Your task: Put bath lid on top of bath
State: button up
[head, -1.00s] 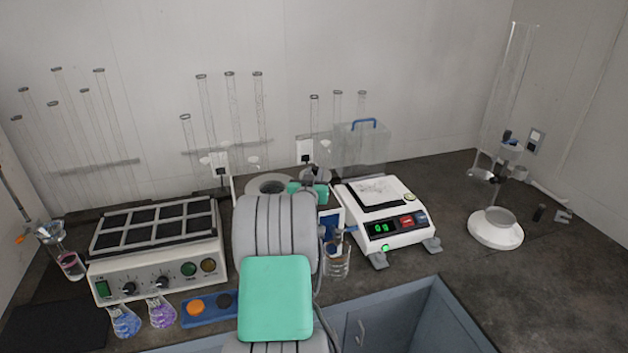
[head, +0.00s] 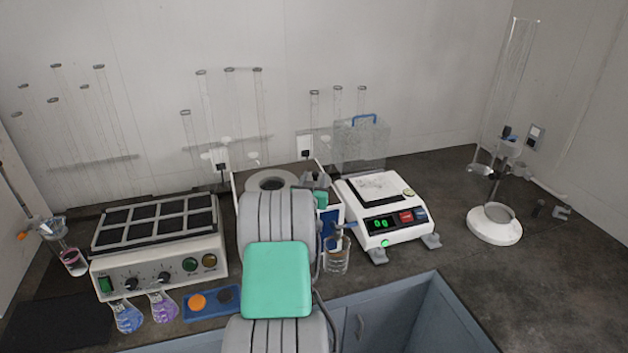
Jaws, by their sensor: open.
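A white box-shaped unit with a round grey ring on top (head: 271,183) stands behind my arm. It looks like the bath, but its front is hidden. A clear box with a blue handle (head: 360,143) stands behind the balance; it may be the bath lid, though I cannot tell for sure. My gripper (head: 316,180) shows only as a small dark grey part beyond my arm, just right of the white unit. It is open, and its fingertips are mostly hidden. No held object is visible.
A white balance (head: 389,230) with a green display stands right of my arm. A beaker (head: 336,256) sits close beside the arm. A block heater (head: 158,262) stands at left, with flasks (head: 128,317) before it. A glass column on a round white base (head: 495,226) stands at right.

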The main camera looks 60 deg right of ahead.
jog(key=shift+r+p, duration=0.35)
jog(key=shift+p, duration=0.05)
jog(key=f+b+v, duration=0.1)
jog(key=b+v, duration=0.3)
jog(key=v, duration=0.8)
jog(key=w+a+n+t+y, duration=0.1)
jog(key=w+a+n+y, duration=0.15)
jog(key=w+a, duration=0.45)
jog(key=w+a+n+y, duration=0.1)
jog(key=w+a+y, duration=0.25)
jog(key=a, duration=0.75)
jog(key=w+a+n+t+y, duration=0.15)
jog(key=w+a+y, duration=0.25)
jog(key=a, duration=0.4)
jog(key=s+a+n+g+y, duration=0.2)
jog(key=s+a+n, duration=0.3)
jog(key=a, duration=0.8)
jog(key=s+a+n+g+y, duration=0.2)
jog(key=s+a+n+y, duration=0.2)
jog(key=a, duration=1)
jog(key=shift+s+f+n+y, duration=0.3)
jog(key=shift+s+f+n, duration=0.15)
jog(key=shift+s, duration=0.8)
